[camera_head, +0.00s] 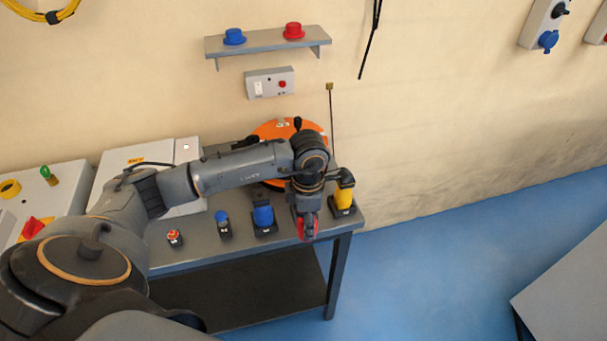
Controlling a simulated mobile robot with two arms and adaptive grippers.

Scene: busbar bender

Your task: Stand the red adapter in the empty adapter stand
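The red adapter (301,227) is at the tip of my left gripper (308,226), near the front right part of the grey workbench (190,256). A dark finger crosses its front, with red showing on both sides, and the gripper looks shut on it. I cannot tell its height above the bench. No empty adapter stand can be made out; the spot below and behind the gripper is hidden. A blue adapter (263,214) stands to the left and a yellow adapter (344,195) to the right, each on a dark stand. My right gripper is out of view.
A small blue item (222,218) and a small red-orange item (175,236) stand further left. An orange disc (270,131) is behind my arm. A wall shelf (264,42) holds a blue and a red piece. Blue floor (430,250) lies open at right.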

